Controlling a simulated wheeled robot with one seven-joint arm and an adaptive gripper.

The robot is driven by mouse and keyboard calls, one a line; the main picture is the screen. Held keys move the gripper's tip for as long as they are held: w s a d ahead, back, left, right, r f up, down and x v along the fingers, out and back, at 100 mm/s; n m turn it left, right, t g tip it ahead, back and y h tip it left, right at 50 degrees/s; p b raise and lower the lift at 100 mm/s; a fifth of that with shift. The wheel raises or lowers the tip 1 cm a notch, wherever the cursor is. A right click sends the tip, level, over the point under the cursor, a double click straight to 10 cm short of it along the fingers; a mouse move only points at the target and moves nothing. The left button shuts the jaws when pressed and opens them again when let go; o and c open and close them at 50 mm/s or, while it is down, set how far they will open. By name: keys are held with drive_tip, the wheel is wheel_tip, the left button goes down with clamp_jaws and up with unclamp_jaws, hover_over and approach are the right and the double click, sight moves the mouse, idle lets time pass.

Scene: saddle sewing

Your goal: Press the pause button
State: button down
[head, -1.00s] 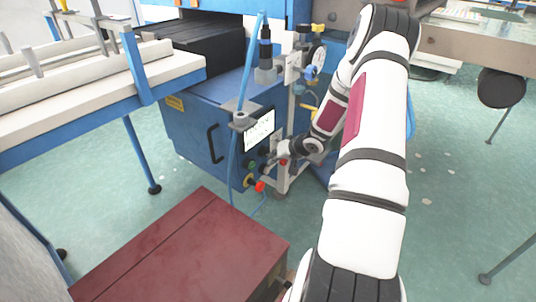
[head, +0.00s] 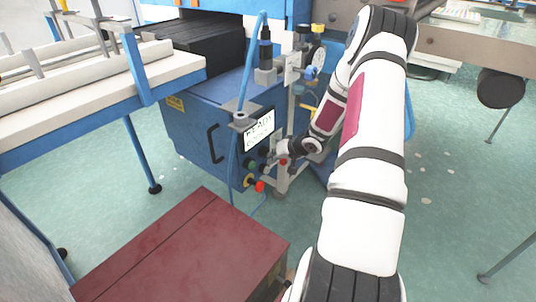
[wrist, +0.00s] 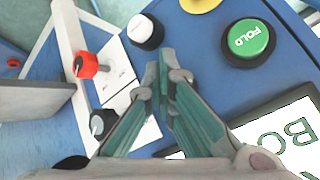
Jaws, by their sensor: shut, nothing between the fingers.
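The blue machine's control panel (head: 238,150) carries several buttons. In the head view my gripper (head: 270,164) is close to the panel below the screen and partly hides the buttons.
A dark red box (head: 185,250) stands in front. A blue-legged table (head: 135,75) is at the left.

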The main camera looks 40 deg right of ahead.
drive_tip(key=shift+s+d+p, duration=0.15)
drive_tip(key=shift+s+p, duration=0.2)
drive_tip(key=shift+s, duration=0.5)
drive_tip(key=s, duration=0.1)
drive_tip(key=s+p, duration=0.1)
drive_tip(key=s, duration=0.1)
drive_tip(key=s+p, duration=0.1)
drive_tip(key=s, duration=0.1)
drive_tip(key=shift+d, duration=0.3)
idle(0.6)
